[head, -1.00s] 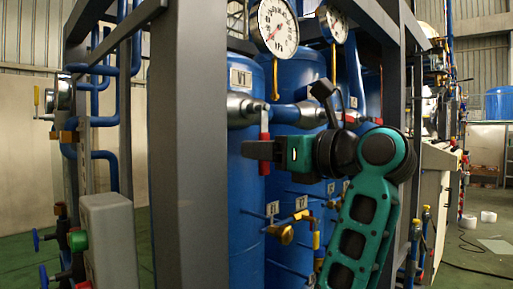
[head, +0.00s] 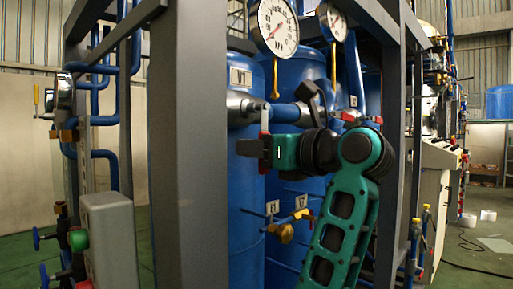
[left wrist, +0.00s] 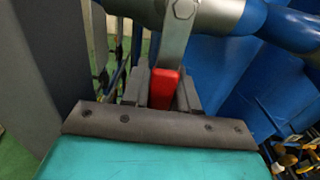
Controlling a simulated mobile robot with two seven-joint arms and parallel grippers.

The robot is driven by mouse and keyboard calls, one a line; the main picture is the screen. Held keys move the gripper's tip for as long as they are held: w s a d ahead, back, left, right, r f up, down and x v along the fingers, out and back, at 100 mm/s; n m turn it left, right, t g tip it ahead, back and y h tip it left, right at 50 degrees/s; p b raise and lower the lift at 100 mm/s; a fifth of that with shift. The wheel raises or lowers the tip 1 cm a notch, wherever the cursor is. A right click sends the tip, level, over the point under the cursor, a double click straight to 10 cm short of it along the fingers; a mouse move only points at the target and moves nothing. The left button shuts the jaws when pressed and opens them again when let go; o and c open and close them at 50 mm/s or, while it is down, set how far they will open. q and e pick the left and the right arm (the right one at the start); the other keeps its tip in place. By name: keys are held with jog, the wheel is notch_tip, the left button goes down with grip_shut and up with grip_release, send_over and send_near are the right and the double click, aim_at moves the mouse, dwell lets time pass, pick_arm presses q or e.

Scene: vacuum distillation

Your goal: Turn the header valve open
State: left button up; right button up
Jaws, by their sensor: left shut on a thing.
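The header valve (head: 238,108) is a silver fitting on the blue horizontal pipe below the large gauge. Its lever hangs straight down, with a silver upper part (left wrist: 182,28) and a red grip (left wrist: 165,86). My left gripper (head: 248,148) reaches in from the right and its jaws are closed around the red grip. In the left wrist view the dark fingers (left wrist: 158,92) stand on both sides of the red grip, whose lower end is hidden by the gripper body. My right gripper is not in view.
A thick grey frame post (head: 188,150) stands just left of the valve. Pressure gauges (head: 278,27) hang above. A second valve with a red handle (head: 352,117) is to the right. Blue tanks (head: 245,200) stand behind, with a small brass valve (head: 285,233) below.

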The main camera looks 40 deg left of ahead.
pick_arm(q)
grip_shut()
jog(key=shift+w, duration=0.1)
jog(key=shift+w+d+r+n+b, duration=0.1)
jog(key=shift+w+r+n+b, duration=0.15)
jog(key=shift+w+n, duration=0.65)
jog(key=shift+w+d+r+n+b, duration=0.1)
jog(key=shift+w+r+n+b, duration=0.2)
jog(key=shift+n, duration=1.05)
jog(key=shift+w+r+n+b, duration=0.15)
jog(key=shift+w+n, duration=0.55)
jog(key=shift+n, duration=0.45)
jog(key=o, duration=0.8)
grip_release()
jog(key=d, duration=0.8)
jog(key=s+d, duration=0.1)
jog(key=d, duration=0.4)
